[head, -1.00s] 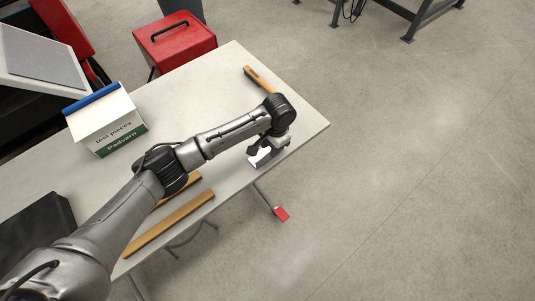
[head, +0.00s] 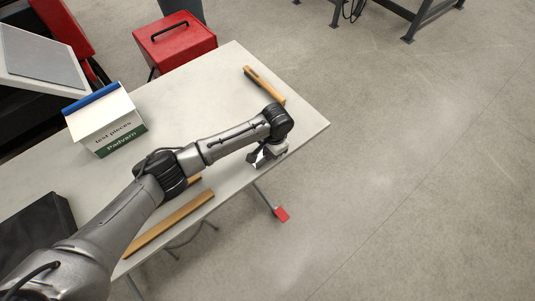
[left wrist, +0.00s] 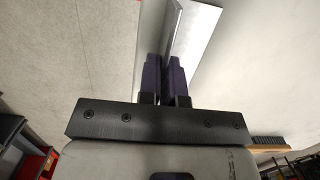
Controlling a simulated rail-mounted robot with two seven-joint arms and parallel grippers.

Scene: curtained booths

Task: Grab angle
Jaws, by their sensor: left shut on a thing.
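The angle (left wrist: 192,40) is a light grey metal piece with a bent flange. In the left wrist view it stands between the fingers of my left gripper (left wrist: 166,78), which is shut on it. In the head view my left gripper (head: 262,160) is at the right front edge of the pale table (head: 215,85), and only a small bright part of the angle shows beneath it. The wrist hides the rest. I cannot tell whether the angle touches the table. My right gripper is not in view.
A wooden-handled brush (head: 265,86) lies beyond my left gripper. Wooden strips (head: 170,224) lie along the front edge. A white box labelled "test pieces" (head: 105,122) stands at the left back. A red case (head: 176,42) is behind the table. Open floor is to the right.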

